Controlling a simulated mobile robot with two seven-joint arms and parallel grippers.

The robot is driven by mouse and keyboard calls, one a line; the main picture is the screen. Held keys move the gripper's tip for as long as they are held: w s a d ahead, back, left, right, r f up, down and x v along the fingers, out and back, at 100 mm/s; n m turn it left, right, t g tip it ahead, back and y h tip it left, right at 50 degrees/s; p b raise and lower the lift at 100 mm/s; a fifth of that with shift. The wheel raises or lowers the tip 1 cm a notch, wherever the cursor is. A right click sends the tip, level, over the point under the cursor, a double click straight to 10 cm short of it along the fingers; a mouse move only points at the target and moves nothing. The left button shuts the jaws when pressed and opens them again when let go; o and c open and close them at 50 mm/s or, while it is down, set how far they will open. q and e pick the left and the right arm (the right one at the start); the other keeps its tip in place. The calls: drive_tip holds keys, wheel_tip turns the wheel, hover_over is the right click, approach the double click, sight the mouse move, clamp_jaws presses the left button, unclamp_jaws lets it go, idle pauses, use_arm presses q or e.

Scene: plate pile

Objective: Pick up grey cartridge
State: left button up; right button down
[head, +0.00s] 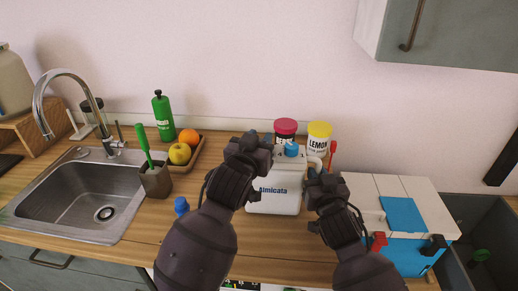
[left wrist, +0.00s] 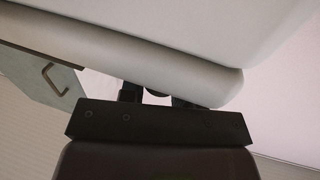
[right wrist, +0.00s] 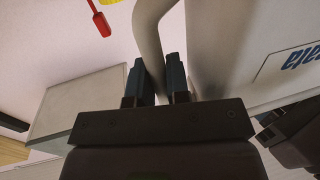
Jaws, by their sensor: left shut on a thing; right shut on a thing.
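The grey cartridge (head: 283,205) is a pale, almost white jug with a blue cap (head: 291,149) and blue lettering on its front. It stands between my two grippers in the head view, and I cannot tell whether it touches the counter. My left gripper (head: 264,146) is shut on its upper left part; in the left wrist view the pale body (left wrist: 200,30) covers most of the fingertips (left wrist: 157,96). My right gripper (head: 318,176) is shut on the curved handle at its right; the right wrist view shows both fingers (right wrist: 161,80) around the handle (right wrist: 150,35).
A red-lidded jar (head: 285,127) and a yellow lemon jar (head: 319,135) stand behind. A white box with a blue panel (head: 402,214) is at right. A fruit tray (head: 196,157), utensil cup (head: 155,182) and sink (head: 80,195) are at left. A cabinet (head: 440,35) hangs upper right.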

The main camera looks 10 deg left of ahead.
use_arm(q)
wheel_tip(320, 180, up, 10)
drive_tip(key=shift+r, duration=0.1)
idle(0.4)
use_arm(e)
drive_tip(key=c, duration=1)
unclamp_jaws()
drive_tip(key=shift+s, duration=0.1)
